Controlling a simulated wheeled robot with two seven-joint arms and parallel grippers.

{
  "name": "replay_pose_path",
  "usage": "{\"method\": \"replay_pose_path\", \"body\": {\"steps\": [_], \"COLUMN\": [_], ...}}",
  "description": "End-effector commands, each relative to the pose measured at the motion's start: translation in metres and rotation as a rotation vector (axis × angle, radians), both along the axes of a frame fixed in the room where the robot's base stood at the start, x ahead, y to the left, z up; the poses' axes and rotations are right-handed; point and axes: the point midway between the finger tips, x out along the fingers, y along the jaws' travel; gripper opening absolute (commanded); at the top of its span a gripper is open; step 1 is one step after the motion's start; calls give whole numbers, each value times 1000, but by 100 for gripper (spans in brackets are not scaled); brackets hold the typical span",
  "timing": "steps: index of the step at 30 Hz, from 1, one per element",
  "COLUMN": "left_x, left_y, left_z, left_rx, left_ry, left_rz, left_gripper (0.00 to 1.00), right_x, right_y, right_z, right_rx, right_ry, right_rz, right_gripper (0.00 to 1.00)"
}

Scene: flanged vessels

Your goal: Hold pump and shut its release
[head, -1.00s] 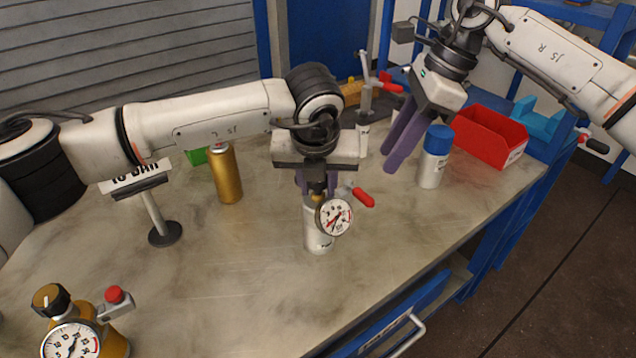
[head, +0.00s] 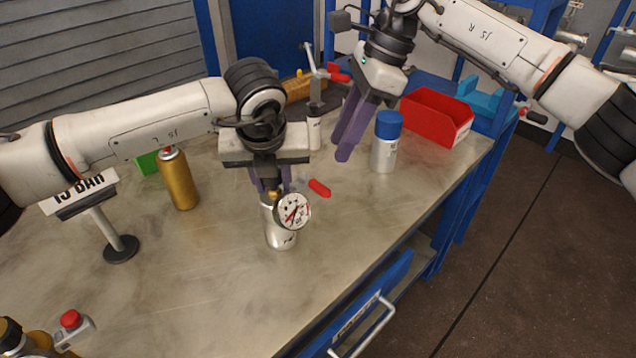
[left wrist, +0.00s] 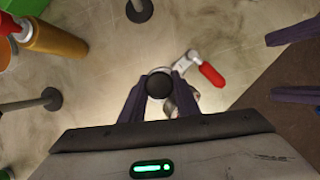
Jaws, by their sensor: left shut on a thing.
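The pump (head: 281,236) is a small silver cylinder standing on the bench, with a round white gauge (head: 293,211) on its near side. Its release lever has a red grip (head: 319,188) that sticks out to the right; it also shows in the left wrist view (left wrist: 211,74). My left gripper (head: 268,188) is shut on the pump's top from above. In the left wrist view its purple fingers flank a dark round knob (left wrist: 158,86). My right gripper (head: 341,148) hangs above the bench, behind and right of the lever, open and empty. Its parted fingers show in the left wrist view.
A blue-capped can (head: 384,150) and a red bin (head: 436,118) stand right of my right gripper. A gold can (head: 178,180) and a sign on a stand (head: 120,248) are at the left. A clamp-like tool (head: 313,85) stands behind.

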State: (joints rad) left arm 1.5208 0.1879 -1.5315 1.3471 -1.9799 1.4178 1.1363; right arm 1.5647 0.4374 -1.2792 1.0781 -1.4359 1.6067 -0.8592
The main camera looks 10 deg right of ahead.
Motion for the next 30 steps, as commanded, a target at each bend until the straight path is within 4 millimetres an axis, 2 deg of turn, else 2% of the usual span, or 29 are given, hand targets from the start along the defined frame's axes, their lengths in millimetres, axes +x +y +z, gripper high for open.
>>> {"method": "replay_pose_path", "body": {"steps": [11,13,17,21,25,30], "left_x": [0,0,0,0,0,0], "left_y": [0,0,0,0,0,0], "left_z": [0,0,0,0,0,0], "left_rx": [0,0,0,0,0,0], "left_ry": [0,0,0,0,0,0], "left_rz": [0,0,0,0,0,0], "left_gripper": [0,0,0,0,0,0], "right_x": [0,0,4,16,16,18], "right_y": [0,0,10,38,66,77], "right_z": [0,0,12,47,40,41], "right_rx": [0,3,76,316,560,842], "right_ry": [0,-1,-15,-45,-33,-23], "right_rz": [0,-1,-28,-113,-182,-311], "right_gripper": [31,35,35,35,35,35]}}
